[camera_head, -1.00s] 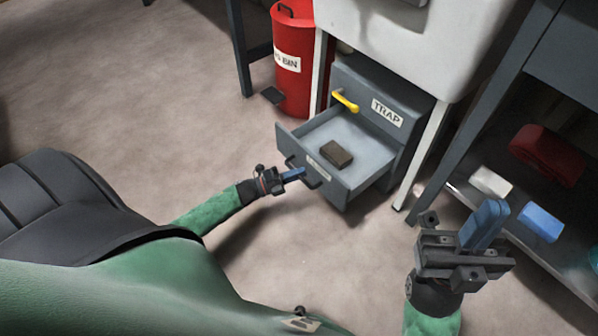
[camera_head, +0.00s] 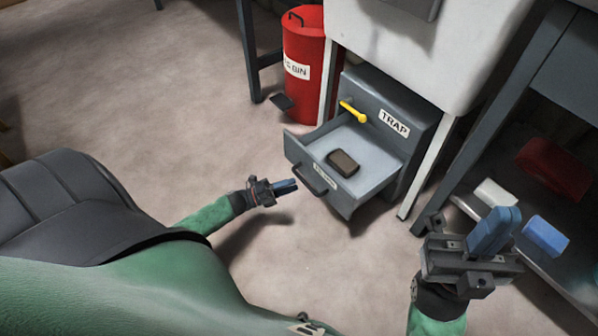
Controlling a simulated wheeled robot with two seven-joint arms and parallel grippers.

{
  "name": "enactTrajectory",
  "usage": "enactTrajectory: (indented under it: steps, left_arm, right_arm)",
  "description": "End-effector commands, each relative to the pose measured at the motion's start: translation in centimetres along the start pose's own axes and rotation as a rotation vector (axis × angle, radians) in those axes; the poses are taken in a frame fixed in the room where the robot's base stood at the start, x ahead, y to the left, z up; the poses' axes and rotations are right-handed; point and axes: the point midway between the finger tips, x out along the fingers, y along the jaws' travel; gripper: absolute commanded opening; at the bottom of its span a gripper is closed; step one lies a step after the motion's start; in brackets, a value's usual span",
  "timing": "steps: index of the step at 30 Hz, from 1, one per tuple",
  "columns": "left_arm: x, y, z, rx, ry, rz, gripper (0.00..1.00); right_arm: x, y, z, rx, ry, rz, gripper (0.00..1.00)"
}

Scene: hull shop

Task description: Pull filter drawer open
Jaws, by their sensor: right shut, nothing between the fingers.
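The filter drawer (camera_head: 352,198) is the grey lower drawer of the cabinet marked TRAP. It stands pulled out, with a dark brown block (camera_head: 342,162) lying inside. Its dark bar handle (camera_head: 313,180) is on the front, beside a small label. My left gripper (camera_head: 286,187) is just left of the handle, apart from it, with its blue fingers pointing toward the drawer. Its fingers are too small and edge-on to tell open from shut. My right gripper (camera_head: 496,228) is at the lower right, away from the drawer, shut and empty with its blue fingers together.
A yellow handle (camera_head: 353,112) is on the cabinet (camera_head: 417,107) above the drawer. A red bin (camera_head: 304,80) stands behind to the left. At right, a low shelf holds a red item (camera_head: 552,168), a white block (camera_head: 494,193) and a blue block (camera_head: 545,236).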

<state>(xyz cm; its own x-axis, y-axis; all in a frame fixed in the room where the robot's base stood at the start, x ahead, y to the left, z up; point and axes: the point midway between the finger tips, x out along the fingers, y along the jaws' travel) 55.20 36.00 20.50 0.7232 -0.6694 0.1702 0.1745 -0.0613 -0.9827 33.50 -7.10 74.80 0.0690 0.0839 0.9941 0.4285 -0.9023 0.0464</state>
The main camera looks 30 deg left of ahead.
Motion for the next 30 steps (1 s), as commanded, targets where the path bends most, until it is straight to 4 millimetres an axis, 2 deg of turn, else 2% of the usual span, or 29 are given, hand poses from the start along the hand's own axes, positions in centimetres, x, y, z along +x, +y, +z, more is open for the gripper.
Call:
enactTrajectory:
  steps: [3, 9, 25, 30]
  left_arm:
    - [-1.4, -0.1, 0.0, -0.001, 0.0, 0.0, 0.34]
    - [-2.5, 0.0, 0.0, -0.001, -0.001, 0.0, 0.34]
    - [-2.5, 0.0, 0.0, -0.003, 0.0, 0.0, 0.34]
    - [-2.5, 0.0, 0.0, -0.067, 0.0, -0.001, 0.34]
  right_arm:
    - [1.3, 0.1, -0.1, 0.0, 0.032, -0.006, 0.0]
    - [1.8, 0.1, -0.2, 0.001, 0.051, -0.008, 0.0]
    - [1.7, 0.1, -0.1, 0.001, 0.043, -0.002, 0.0]
    - [1.7, 0.1, -0.1, 0.001, 0.044, -0.003, 0.0]
